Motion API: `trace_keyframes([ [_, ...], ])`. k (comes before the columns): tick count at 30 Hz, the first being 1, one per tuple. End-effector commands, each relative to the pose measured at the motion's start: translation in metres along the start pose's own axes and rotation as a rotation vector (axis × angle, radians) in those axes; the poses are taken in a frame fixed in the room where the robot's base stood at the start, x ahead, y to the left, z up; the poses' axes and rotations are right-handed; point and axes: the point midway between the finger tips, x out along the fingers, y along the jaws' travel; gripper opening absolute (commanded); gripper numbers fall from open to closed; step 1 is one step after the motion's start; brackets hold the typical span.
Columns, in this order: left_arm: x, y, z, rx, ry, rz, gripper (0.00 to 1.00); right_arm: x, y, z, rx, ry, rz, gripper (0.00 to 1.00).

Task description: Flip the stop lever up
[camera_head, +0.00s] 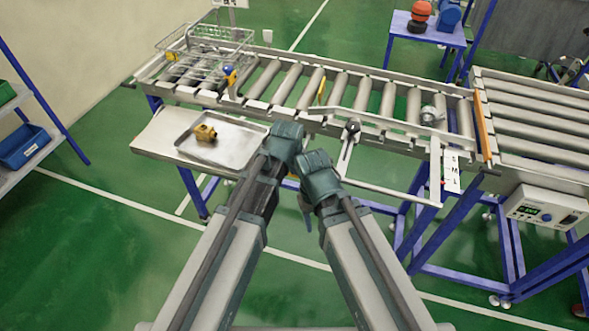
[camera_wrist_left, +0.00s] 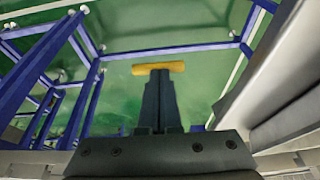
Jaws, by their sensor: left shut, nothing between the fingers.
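A lever with a dark pivot (camera_head: 352,127) sits on the near rail of the roller conveyor, and its thin arm slants down toward me. In the left wrist view the gripper's fingers (camera_wrist_left: 159,76) are shut and empty. A yellow bar (camera_wrist_left: 158,68) lies just past the fingertips; I cannot tell whether they touch. My right arm ends close beside the left one, its fingers not clear.
A metal tray (camera_head: 240,150) with a yellow part (camera_head: 205,133) stands left of my arms. A wire basket (camera_head: 180,40) is at the conveyor's far left. A control box (camera_head: 546,210) hangs at the right. Blue frame legs (camera_wrist_left: 80,100) stand under the conveyor.

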Motion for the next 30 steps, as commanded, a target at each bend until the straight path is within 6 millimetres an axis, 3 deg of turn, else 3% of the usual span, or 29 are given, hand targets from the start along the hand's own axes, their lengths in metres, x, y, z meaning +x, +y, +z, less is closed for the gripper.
trace_keyframes([
  [5, -0.01, -0.001, -0.003, -0.001, -0.008, 0.002, 0.0, -0.011, 0.001, 0.001, 0.0, 0.0, 0.0, 0.5],
  [13, -0.043, -0.005, -0.022, -0.002, 0.003, -0.001, 0.0, -0.048, 0.004, 0.003, 0.0, 0.0, 0.0, 0.5],
  [24, -0.111, -0.005, -0.005, -0.001, 0.004, -0.002, 0.0, -0.105, 0.01, 0.006, 0.0, 0.0, 0.0, 0.5],
  [30, -0.132, -0.005, 0.0, -0.001, 0.005, -0.002, 0.0, -0.124, 0.012, 0.007, -0.001, 0.0, 0.0, 0.5],
])
